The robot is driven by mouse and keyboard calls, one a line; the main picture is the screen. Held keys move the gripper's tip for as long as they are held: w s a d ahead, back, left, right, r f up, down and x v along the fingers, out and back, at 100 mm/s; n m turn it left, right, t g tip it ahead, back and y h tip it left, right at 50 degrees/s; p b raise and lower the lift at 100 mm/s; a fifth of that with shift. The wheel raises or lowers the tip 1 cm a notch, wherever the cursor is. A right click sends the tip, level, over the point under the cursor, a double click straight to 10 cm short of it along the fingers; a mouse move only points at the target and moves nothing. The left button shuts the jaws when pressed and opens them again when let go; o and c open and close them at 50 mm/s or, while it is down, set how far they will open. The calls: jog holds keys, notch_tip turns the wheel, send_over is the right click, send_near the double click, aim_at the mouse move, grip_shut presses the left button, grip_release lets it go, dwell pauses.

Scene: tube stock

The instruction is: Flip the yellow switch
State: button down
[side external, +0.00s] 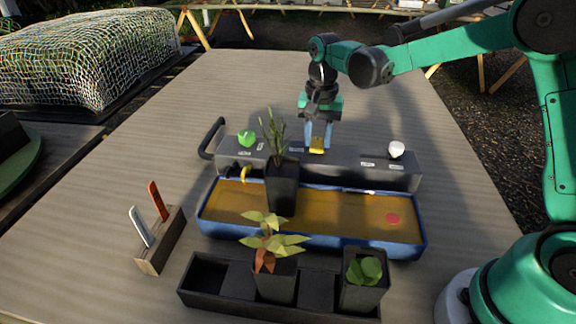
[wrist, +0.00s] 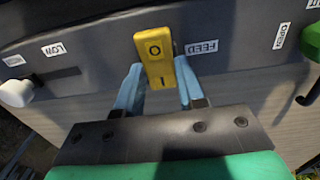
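The yellow switch (wrist: 157,60) is a rocker marked O and I, next to a FEED label on the grey panel (wrist: 240,42). In the side external view, the switch (side external: 316,151) sits on the top of the grey panel box, right below my fingertips. My gripper (side external: 318,140) points down at it. In the wrist view, the two blue fingers of my gripper (wrist: 160,80) stand apart, one on either side of the switch. Whether they touch it I cannot tell.
A white knob (side external: 396,149) and a green knob (side external: 246,138) sit on the panel box. A tall potted plant (side external: 282,185) stands in front of it in a blue tray (side external: 416,240). Small pots stand in a black rack (side external: 190,297). A wooden holder (side external: 160,245) is at left.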

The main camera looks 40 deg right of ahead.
aim_at(317, 149)
jog(key=shift+s+a+t+h, duration=0.15)
jog(key=shift+t+h, duration=0.4)
jog(key=shift+s+a+t+h, duration=0.1)
jog(key=shift+a+t+h, duration=0.05)
jog(key=shift+t+h, duration=0.9)
jog(key=c, duration=0.5)
grip_release()
jog(key=shift+s+a+r, duration=0.1)
jog(key=shift+r, duration=0.05)
jog(key=shift+v, duration=2.7)
